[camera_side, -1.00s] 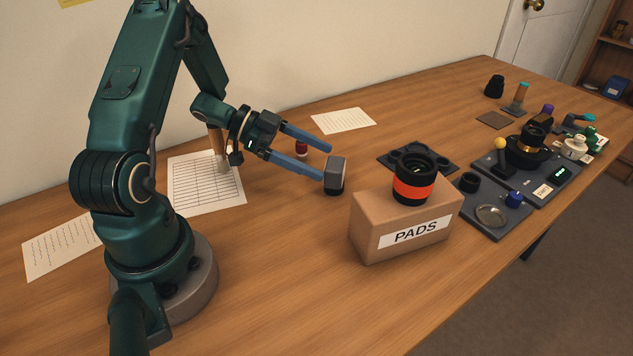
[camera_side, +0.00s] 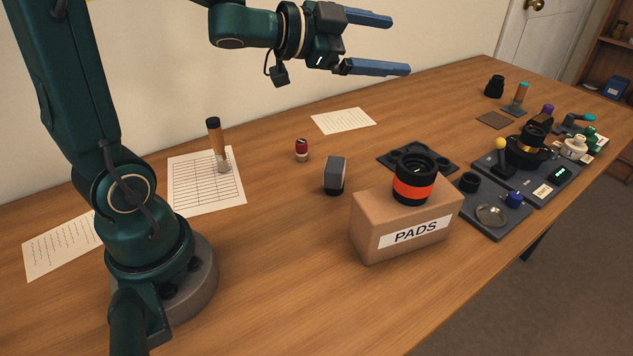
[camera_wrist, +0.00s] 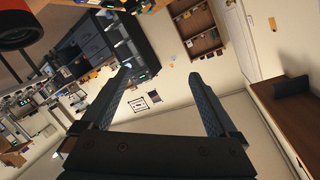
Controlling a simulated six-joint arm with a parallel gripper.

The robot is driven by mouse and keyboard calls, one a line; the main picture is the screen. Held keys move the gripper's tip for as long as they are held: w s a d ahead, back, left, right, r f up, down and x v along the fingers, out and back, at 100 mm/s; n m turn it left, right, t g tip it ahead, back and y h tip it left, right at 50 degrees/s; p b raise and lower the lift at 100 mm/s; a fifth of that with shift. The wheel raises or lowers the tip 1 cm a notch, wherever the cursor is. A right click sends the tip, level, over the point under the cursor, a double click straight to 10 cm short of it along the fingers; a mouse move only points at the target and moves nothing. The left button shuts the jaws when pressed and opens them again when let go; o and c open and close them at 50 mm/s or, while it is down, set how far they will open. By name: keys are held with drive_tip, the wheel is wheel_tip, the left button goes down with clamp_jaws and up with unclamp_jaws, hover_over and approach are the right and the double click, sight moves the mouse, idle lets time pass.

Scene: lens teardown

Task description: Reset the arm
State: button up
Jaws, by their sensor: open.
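My gripper (camera_side: 400,45) is in the upper middle of the side view, raised well above the table. Its two blue fingers are apart, point to the right and hold nothing. In the wrist view my gripper (camera_wrist: 165,85) also shows open and empty, with the room behind it tilted. A small dark block with a grey face (camera_side: 334,175) stands on the table below it. A lens with an orange band (camera_side: 413,180) stands on a cardboard box labelled PADS (camera_side: 405,228).
A brush-like tool (camera_side: 216,145) stands on a printed sheet (camera_side: 190,190), and a small red-and-white item (camera_side: 301,150) is nearby. A dark tray with round recesses (camera_side: 440,163) and grey work mats (camera_side: 492,222) with parts lie to the right. The front table is clear.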

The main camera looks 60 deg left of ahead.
drive_tip(key=s+r+n+g+y, duration=0.1)
drive_tip(key=s+n+y, duration=0.4)
drive_tip(key=s+n, duration=0.3)
drive_tip(key=s+d+f+n+g+h, duration=0.1)
drive_tip(key=s+d+f+g, duration=0.2)
drive_tip(key=s+f+g, duration=0.5)
drive_tip(key=s+f, duration=0.2)
drive_tip(key=s, duration=0.3)
drive_tip(key=shift+d+f+h, duration=0.2)
drive_tip(key=shift+d+h, duration=0.05)
drive_tip(key=shift+h, duration=0.05)
